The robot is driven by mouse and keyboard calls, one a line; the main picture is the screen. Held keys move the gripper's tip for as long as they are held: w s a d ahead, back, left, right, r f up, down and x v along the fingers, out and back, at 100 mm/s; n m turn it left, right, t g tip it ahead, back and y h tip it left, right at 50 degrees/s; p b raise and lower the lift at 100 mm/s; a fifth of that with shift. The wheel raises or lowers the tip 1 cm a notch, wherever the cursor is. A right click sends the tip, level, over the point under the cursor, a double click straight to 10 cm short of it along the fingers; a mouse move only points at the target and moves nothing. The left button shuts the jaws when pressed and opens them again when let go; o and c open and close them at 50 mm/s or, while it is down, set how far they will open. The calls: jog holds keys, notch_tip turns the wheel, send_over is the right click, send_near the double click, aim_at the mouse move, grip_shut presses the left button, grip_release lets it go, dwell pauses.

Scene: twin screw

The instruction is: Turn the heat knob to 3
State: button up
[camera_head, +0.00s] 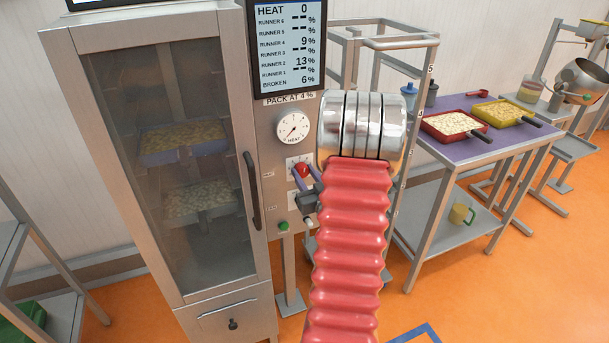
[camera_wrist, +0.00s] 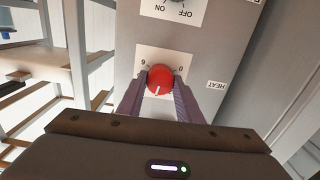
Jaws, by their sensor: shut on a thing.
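The red heat knob (camera_wrist: 160,77) sits on a white scale plate marked 6 and 0, which appears upside down in the wrist view. Its white mark points down and slightly left there. In the head view the red knob (camera_head: 302,170) is partly covered by my gripper (camera_head: 305,180). My gripper's two purple fingers (camera_wrist: 160,88) are shut on the knob, one on each side. The display (camera_head: 288,45) reads HEAT 0. The round HEAT gauge (camera_head: 293,126) is above the knob.
An ON/OFF control plate (camera_wrist: 172,10) is beside the knob plate. A glass-door cabinet (camera_head: 175,150) with trays inside stands to the left. A table (camera_head: 462,160) with a red tray (camera_head: 453,125) and a yellow tray (camera_head: 505,112) stands to the right. A green button (camera_head: 283,226) is below.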

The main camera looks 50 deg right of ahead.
jog(key=shift+a+n, duration=0.15)
jog(key=shift+n, duration=0.85)
jog(key=o, duration=1)
jog(key=shift+o, duration=0.2)
jog(key=shift+s, duration=0.1)
jog(key=v, duration=1.3)
jog(key=shift+s+a, duration=0.15)
jog(key=shift+s, duration=0.05)
jog(key=shift+f, duration=0.2)
